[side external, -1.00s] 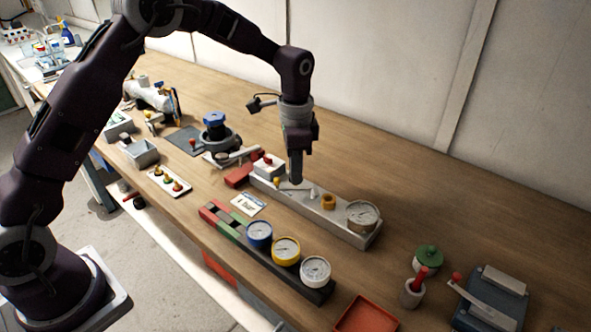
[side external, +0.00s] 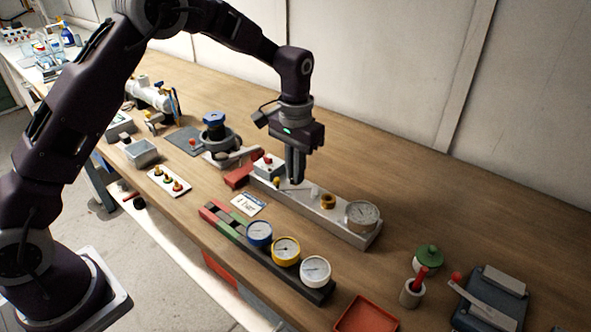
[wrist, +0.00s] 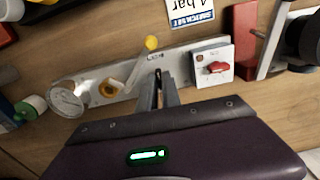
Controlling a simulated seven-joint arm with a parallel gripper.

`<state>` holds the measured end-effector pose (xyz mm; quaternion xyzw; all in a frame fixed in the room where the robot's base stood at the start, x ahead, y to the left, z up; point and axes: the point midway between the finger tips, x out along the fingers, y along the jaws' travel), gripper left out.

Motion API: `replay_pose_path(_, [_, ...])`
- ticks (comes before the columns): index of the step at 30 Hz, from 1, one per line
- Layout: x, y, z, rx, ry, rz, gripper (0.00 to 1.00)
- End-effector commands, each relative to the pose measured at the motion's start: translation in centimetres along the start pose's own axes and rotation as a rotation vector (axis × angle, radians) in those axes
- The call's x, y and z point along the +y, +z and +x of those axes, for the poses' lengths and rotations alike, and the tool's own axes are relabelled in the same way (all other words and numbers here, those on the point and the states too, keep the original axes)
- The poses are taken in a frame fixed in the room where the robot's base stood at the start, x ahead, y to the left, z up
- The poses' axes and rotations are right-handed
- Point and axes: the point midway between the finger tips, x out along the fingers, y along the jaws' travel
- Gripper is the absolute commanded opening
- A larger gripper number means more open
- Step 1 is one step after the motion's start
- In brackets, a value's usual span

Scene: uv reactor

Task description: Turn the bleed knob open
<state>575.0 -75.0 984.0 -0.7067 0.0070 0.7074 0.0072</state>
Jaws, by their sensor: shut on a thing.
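A long light-grey panel (side external: 347,231) lies on the bench and also shows in the wrist view (wrist: 192,72). My gripper (side external: 295,181) points down onto the middle of the panel. In the wrist view its fingers (wrist: 158,80) are close together on a small dark piece, which I take as the bleed knob. The fingers hide most of it, so its angle cannot be read. A small label (wrist: 155,57) sits just beyond the fingertips.
The panel also carries a brass ring (side external: 328,201), a round gauge (side external: 362,215) and a white box (wrist: 226,53) with a red knob (wrist: 217,68). Three gauges (side external: 286,250) stand on a dark rack in front. A red tray (side external: 367,316) is at front right. Bench behind is clear.

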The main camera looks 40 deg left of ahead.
Motion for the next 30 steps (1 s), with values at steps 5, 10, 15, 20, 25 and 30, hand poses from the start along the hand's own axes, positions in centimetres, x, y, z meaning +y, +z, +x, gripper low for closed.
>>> replay_pose_path(5, [0.05,-0.16,-0.15,0.007,0.001,-0.028,0.00])
replay_pose_path(10, [0.05,-0.17,-0.16,0.007,0.002,-0.037,0.00])
replay_pose_path(15, [0.05,-0.18,-0.16,0.007,0.002,-0.038,0.00])
replay_pose_path(20, [0.05,-0.20,-0.17,0.007,0.002,-0.038,0.18])
replay_pose_path(25, [0.02,-0.12,-0.09,0.004,0.001,-0.036,0.30])
replay_pose_path(30, [0.01,-0.07,-0.09,0.003,0.001,-0.036,0.30])
